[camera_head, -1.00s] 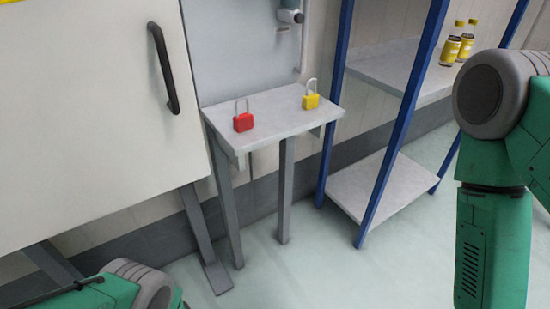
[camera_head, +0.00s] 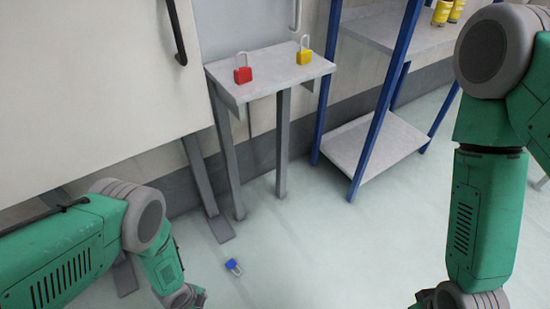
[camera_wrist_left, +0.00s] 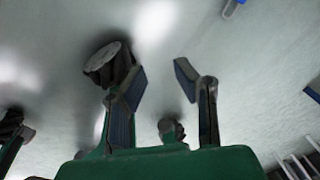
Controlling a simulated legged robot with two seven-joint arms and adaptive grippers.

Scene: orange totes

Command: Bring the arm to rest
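My left gripper (camera_wrist_left: 160,82) shows in the left wrist view, with its two fingers apart and nothing between them. In the head view my left arm comes in at the lower left, bent at a grey joint and pointing down to the floor; its gripper is not clearly seen there. My right arm hangs down at the right edge of the head view, and its gripper is out of frame. A blue padlock (camera_head: 233,267) lies on the floor near my left arm. A blue object at the top of the left wrist view (camera_wrist_left: 231,9) looks like this padlock.
A small grey table (camera_head: 268,81) holds a red padlock (camera_head: 243,70) and a yellow padlock (camera_head: 304,52). A shelf unit with blue posts (camera_head: 381,119) stands right of it with yellow-labelled bottles (camera_head: 449,11). A white cabinet (camera_head: 80,90) is at left. The middle floor is mostly clear.

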